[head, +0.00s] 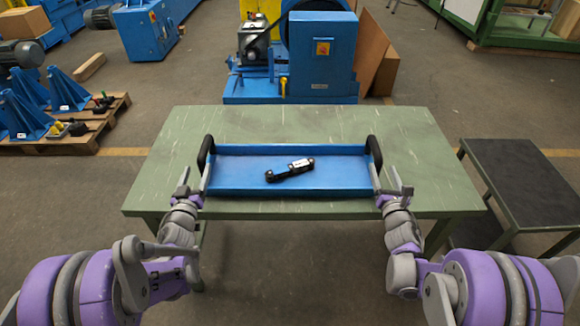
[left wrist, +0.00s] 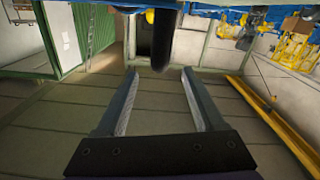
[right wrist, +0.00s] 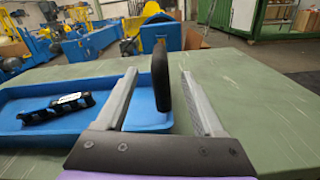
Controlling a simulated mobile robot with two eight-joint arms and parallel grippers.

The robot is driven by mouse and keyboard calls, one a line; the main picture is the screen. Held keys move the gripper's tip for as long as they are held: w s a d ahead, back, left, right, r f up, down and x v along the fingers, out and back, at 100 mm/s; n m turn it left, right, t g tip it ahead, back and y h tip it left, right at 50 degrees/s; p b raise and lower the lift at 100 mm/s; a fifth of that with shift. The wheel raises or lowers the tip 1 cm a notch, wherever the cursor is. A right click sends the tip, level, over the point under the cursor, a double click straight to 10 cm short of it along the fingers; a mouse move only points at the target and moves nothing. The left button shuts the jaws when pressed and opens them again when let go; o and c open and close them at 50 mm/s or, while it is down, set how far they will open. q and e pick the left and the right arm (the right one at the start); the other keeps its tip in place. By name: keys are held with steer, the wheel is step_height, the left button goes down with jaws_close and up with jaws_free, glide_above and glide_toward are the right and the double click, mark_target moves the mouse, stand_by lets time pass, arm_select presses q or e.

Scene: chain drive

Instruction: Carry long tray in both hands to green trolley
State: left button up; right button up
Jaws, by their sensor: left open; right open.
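The long blue tray (head: 235,172) lies flat on a green table, with an upright black handle at each end. A short dark chain (head: 290,169) with a white label lies in it. My left gripper (head: 195,177) is open at the left handle (head: 206,152); in the left wrist view this handle (left wrist: 163,42) shows beyond the fingertips. My right gripper (head: 388,177) is open at the right handle (head: 374,151); in the right wrist view this handle (right wrist: 160,75) appears between the fingers, nearer the left one. Neither gripper visibly grips a handle.
The tray rests on the scratched green table (head: 430,165), clear around it. A low stand with a dark top and greenish frame (head: 525,180), perhaps the trolley, is at the right, partly cut off. A blue machine (head: 322,60) stands behind the table; pallets (head: 70,140) lie at left.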

mark_target(205, 149)
arm_select(q)
steer(key=w, duration=1)
steer(key=shift+w, duration=0.25)
arm_select(e)
steer(key=w, duration=1)
steer(key=shift+w, duration=0.25)
arm_select(q)
jaws_close()
arm_select(e)
jaws_close()
arm_select(q)
steer(key=shift+d, duration=0.1)
arm_select(e)
steer(key=shift+a, duration=0.1)
